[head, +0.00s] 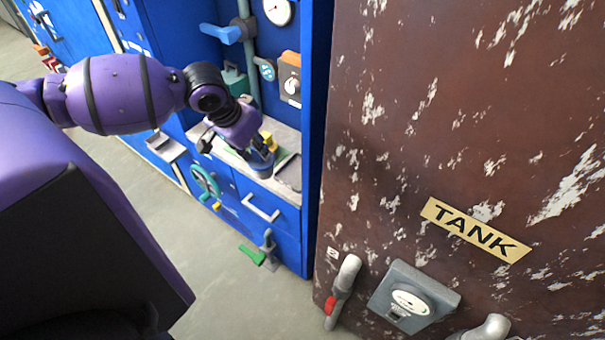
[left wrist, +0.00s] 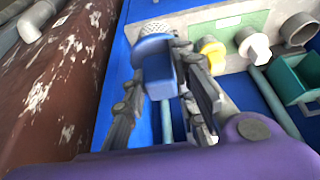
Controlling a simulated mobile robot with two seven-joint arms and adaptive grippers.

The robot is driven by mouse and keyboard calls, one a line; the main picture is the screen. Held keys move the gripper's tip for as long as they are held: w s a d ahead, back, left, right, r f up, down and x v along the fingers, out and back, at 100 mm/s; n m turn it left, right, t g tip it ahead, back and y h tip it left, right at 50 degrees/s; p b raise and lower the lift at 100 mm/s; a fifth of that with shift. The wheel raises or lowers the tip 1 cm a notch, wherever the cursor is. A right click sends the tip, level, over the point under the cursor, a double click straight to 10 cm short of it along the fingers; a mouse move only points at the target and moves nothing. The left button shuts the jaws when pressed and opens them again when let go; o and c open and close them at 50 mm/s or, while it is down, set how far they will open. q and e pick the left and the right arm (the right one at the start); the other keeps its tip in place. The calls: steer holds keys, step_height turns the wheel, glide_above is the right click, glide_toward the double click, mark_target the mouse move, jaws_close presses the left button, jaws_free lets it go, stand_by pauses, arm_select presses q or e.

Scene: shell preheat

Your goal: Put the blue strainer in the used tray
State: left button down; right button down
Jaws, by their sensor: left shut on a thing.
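My left gripper (head: 260,158) is over the worktop of the blue cabinet in the head view. In the left wrist view my left gripper (left wrist: 160,68) is shut on the blue strainer (left wrist: 156,60), with its pale perforated end (left wrist: 155,27) pointing away from the wrist. In the head view the strainer (head: 262,168) shows as a small blue patch below the gripper; I cannot tell whether it touches the worktop. A grey tray (head: 290,172) lies at the worktop's right front; no label is readable, so I cannot tell whether it is the used tray. My right gripper is not in view.
A yellow piece (left wrist: 212,52), a white fitting (left wrist: 253,44), a grey cup (left wrist: 298,28) and a teal bin (left wrist: 300,82) are near the gripper. A blue-handled valve (head: 222,33) is above. The brown tank (head: 430,130) stands right of the cabinet.

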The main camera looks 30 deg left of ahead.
arm_select(q)
steer(key=shift+w+d, duration=0.2)
steer(key=shift+w, duration=0.1)
steer(key=w+f, duration=0.1)
steer(key=w+b, duration=0.1)
steer(key=shift+w+d+f, duration=0.15)
steer(key=shift+w+f, duration=0.2)
steer(key=shift+w, duration=0.05)
steer(key=shift+w+d+f+b, duration=0.25)
steer(key=shift+w+f+b, duration=0.1)
steer(key=shift+w+f, duration=1.45)
steer(key=shift+w+d+f+b, duration=0.2)
steer(key=shift+w+f+b, duration=0.1)
steer(key=shift+w+f, duration=1.55)
steer(key=shift+w+d+f+b, duration=0.25)
steer(key=shift+w+f+b, duration=0.1)
steer(key=shift+w+f, duration=1.45)
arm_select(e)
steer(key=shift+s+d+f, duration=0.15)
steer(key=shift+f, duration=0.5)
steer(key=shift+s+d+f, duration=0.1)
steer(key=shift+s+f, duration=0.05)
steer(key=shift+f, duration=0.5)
arm_select(q)
steer(key=shift+s+f, duration=0.2)
steer(key=shift+f, duration=0.05)
